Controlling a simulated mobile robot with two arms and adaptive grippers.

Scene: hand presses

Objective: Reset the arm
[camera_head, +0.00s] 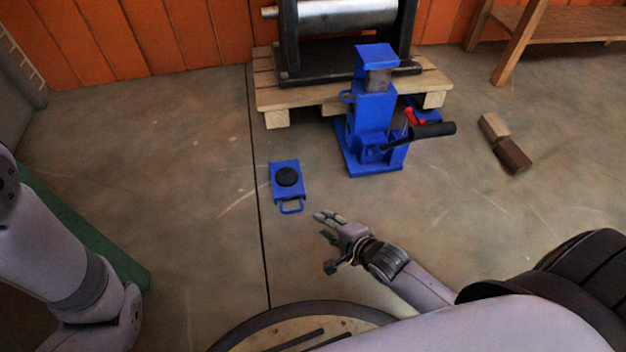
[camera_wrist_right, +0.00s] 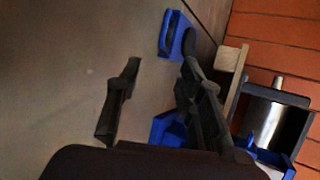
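My right gripper (camera_head: 326,226) reaches over the floor from the lower right in the head view. Its two dark fingers stand apart with nothing between them, as the right wrist view (camera_wrist_right: 161,66) also shows. A blue jack (camera_head: 370,120) with a black-gripped lever (camera_head: 433,130) stands upright beyond the gripper, apart from it. A small blue plate with a round black pad (camera_head: 287,177) and a loop handle lies left of the jack, also clear of the gripper. My left arm (camera_head: 70,260) shows at the left edge; its gripper is out of view.
A wooden pallet (camera_head: 285,99) bears a black-framed machine with a metal roller (camera_head: 345,13) by the orange wall (camera_head: 120,45). Two wood blocks (camera_head: 513,156) lie at right. A wooden bench (camera_head: 560,25) stands at the upper right. The floor around the right gripper is clear.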

